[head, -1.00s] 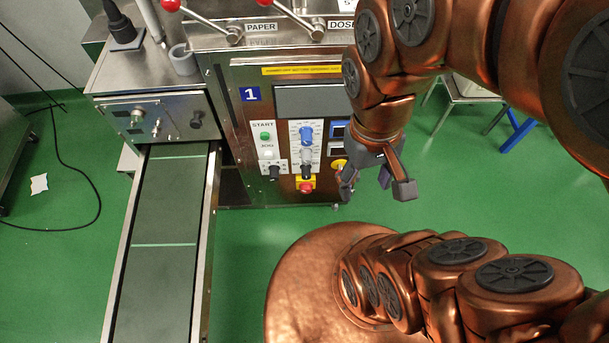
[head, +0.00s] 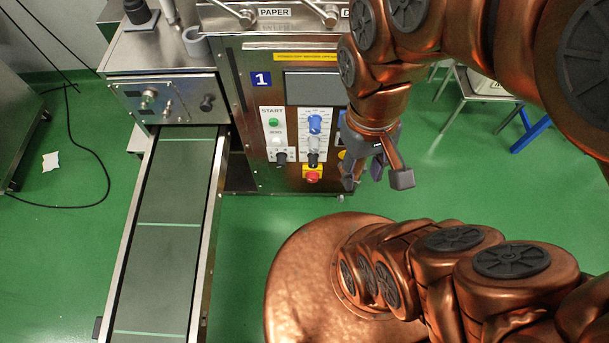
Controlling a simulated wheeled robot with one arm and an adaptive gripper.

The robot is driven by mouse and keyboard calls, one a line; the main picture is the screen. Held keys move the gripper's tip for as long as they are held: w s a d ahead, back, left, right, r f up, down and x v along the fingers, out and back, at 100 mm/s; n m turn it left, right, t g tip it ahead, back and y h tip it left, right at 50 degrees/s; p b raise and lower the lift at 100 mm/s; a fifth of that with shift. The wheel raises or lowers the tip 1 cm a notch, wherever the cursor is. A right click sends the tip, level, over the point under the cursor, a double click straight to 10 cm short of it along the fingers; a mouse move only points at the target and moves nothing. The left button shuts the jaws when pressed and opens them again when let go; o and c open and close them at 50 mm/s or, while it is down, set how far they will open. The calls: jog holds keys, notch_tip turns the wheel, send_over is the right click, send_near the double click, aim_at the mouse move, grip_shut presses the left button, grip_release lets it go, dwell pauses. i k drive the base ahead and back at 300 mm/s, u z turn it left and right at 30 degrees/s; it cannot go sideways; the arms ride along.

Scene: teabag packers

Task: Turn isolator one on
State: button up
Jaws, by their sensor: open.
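The machine labelled with a blue "1" (head: 261,79) stands ahead of me, with its control panel (head: 240,101) facing me. A yellow part (head: 342,155) at the right of the panel is mostly hidden by my gripper; it may be isolator one, but its handle and position cannot be read. My gripper (head: 376,182) is open and empty, pointing down in front of the panel's right side. Whether it touches the panel cannot be told.
The panel also has a green start button (head: 273,122), a blue knob (head: 314,123), black knobs and a red stop button (head: 312,177) on yellow. A conveyor (head: 170,205) extends at left. A stool (head: 483,90) stands at right. Green floor is clear between.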

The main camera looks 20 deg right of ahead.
aim_at(312, 176)
jog(key=k, duration=1.35)
jog(key=u, duration=1.2)
